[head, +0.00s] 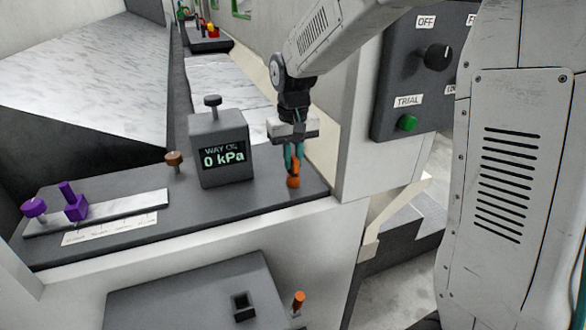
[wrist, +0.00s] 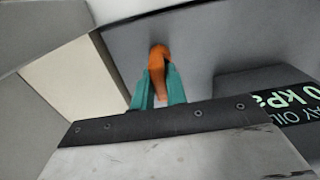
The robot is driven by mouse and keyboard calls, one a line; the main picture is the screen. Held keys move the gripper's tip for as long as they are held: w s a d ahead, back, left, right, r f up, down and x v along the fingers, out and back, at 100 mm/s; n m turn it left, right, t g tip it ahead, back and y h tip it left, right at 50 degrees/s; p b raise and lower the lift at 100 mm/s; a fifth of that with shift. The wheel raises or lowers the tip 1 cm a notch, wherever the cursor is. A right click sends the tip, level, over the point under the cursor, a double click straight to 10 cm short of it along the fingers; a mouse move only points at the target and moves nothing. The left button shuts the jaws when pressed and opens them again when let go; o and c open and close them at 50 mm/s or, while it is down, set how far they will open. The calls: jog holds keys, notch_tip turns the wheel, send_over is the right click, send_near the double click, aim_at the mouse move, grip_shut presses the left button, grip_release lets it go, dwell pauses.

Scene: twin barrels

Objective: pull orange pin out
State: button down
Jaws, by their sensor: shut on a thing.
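My gripper (head: 292,160) points down over the right end of the dark counter, with its teal fingers shut on an orange pin (head: 293,181). The pin's rounded orange end shows below the fingertips, at the counter top; I cannot tell whether it still sits in a hole. In the wrist view the orange pin (wrist: 159,58) lies between the teal fingertips (wrist: 158,85), and the fingers hide part of it. A second orange peg (head: 299,300) stands upright on the lower front, right of a dark square socket (head: 243,306).
A grey gauge box (head: 220,150) reading "0 kPa" stands just left of my gripper. A brown knob (head: 174,160) and purple pieces (head: 75,202) are farther left. A wall panel (head: 425,75) with a dial and green button is at the right.

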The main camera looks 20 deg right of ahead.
aim_at(293, 156)
jog(key=shift+r, duration=0.35)
jog(key=shift+r, duration=3.6)
